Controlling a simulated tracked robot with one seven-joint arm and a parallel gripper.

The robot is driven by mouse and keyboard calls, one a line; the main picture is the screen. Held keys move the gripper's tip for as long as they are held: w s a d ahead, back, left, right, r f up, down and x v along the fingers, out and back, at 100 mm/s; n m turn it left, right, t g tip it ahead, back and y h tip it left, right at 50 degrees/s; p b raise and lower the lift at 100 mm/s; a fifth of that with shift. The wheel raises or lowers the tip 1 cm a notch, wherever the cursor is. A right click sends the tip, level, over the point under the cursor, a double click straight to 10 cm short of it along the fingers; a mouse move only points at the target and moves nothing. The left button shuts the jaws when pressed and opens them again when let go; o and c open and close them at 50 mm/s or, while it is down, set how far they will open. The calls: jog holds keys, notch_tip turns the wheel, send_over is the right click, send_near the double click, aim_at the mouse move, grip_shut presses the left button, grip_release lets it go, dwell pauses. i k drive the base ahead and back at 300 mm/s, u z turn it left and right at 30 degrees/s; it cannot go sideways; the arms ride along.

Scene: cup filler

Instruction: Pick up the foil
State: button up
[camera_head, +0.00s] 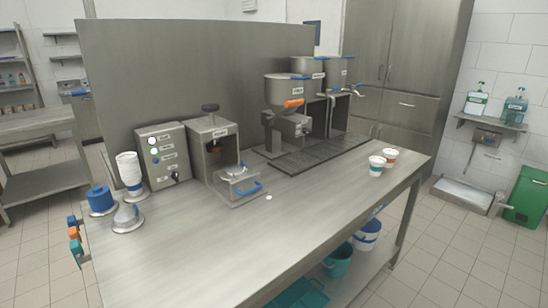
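My gripper is not in view. No piece is clearly marked as the foil. A small pale flat piece (268,197) lies on the steel table (250,235) in front of the press-like machine (222,155); it is too small to tell whether it is the foil. At the table's left end stand a blue cylinder (101,200), a grey cone-shaped piece (128,217) and a stack of white cups (128,168) in a blue-banded holder.
A control box (161,155) stands left of the press. Two lidded white cups (376,166) (390,156) stand near the right end. Buckets (338,262) sit below. The table's front middle is clear.

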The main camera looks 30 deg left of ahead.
aim_at(231, 168)
jog(key=z, duration=0.05)
jog(key=i, duration=1.5)
jog(key=u, duration=2.3)
jog(key=i, duration=0.5)
jog(key=u, duration=0.15)
jog(key=k, duration=0.9)
